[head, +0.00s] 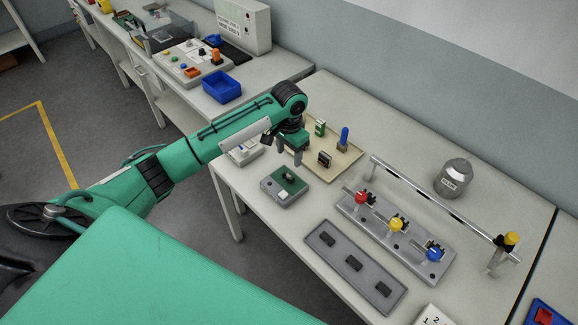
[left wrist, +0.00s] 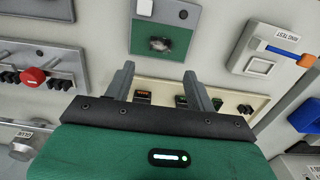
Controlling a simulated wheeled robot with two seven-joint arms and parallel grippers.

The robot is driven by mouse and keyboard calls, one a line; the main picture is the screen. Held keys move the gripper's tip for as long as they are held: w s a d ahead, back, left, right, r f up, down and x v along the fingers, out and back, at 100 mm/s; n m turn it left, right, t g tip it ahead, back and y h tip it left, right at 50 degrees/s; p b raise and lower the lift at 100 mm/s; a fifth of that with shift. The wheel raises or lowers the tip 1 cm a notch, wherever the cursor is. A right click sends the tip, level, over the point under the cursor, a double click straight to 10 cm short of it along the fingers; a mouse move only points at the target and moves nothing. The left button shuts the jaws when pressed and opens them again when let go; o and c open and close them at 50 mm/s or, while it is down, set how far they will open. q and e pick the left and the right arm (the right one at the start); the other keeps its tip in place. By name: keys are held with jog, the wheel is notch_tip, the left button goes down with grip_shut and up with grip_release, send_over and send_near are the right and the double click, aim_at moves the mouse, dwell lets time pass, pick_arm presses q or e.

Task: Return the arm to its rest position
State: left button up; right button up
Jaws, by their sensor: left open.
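My left arm reaches in from the left in the head view. Its gripper (head: 290,154) points down over the left edge of a beige tray (head: 352,155). In the left wrist view the two fingers of the gripper (left wrist: 159,73) are spread, with nothing between them. A grey box with a green top (head: 285,187) stands on the table close to the gripper; a small grey part sits on the green top. It also shows in the left wrist view (left wrist: 164,28), beyond the fingertips. My right gripper is not in view.
The tray holds a green connector (head: 320,128), a blue one (head: 343,137) and a dark one (head: 324,159). A grey fixture (head: 378,230) with red, yellow and blue knobs stands right, below a metal rail. A grey tray (head: 335,248) lies in front. A blue bin (head: 222,87) stands behind the arm.

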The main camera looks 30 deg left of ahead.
pick_arm(q)
jog(key=shift+r, duration=1.2)
